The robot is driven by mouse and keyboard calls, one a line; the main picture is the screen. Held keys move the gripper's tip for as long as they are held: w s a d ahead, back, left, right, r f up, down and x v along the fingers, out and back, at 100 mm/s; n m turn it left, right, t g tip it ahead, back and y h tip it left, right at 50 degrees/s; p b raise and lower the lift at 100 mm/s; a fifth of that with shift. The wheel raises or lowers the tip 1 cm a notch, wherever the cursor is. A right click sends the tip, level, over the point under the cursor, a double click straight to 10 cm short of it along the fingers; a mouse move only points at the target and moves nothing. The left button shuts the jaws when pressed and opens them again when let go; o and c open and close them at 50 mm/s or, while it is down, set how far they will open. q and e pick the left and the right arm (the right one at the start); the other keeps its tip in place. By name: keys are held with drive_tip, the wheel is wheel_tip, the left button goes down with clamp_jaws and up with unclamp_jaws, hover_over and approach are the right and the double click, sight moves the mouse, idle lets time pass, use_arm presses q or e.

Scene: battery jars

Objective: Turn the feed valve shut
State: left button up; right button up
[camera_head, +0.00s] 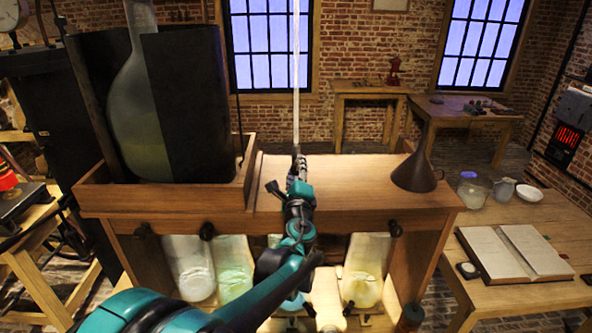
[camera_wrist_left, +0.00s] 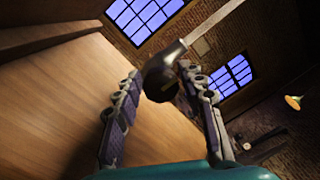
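My left gripper (camera_head: 297,168) is over the top of the wooden cabinet, left of the dark funnel. In the left wrist view my left gripper (camera_wrist_left: 163,85) has its fingers spread apart, with a dark rounded knob (camera_wrist_left: 160,76) at the fingertips. A long pale rod (camera_wrist_left: 213,25) runs up from the knob; a pale rod (camera_head: 296,75) also rises above the gripper in the head view. Whether the fingers press on the knob is unclear. I cannot surely tell which part is the feed valve. My right gripper is out of view.
Glass jars (camera_head: 362,270) sit below. A side table at right holds an open book (camera_head: 515,252).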

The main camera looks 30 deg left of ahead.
use_arm(q)
drive_tip(key=shift+s, duration=0.1)
drive_tip(key=v, duration=1.2)
drive_tip(key=shift+f, duration=0.1)
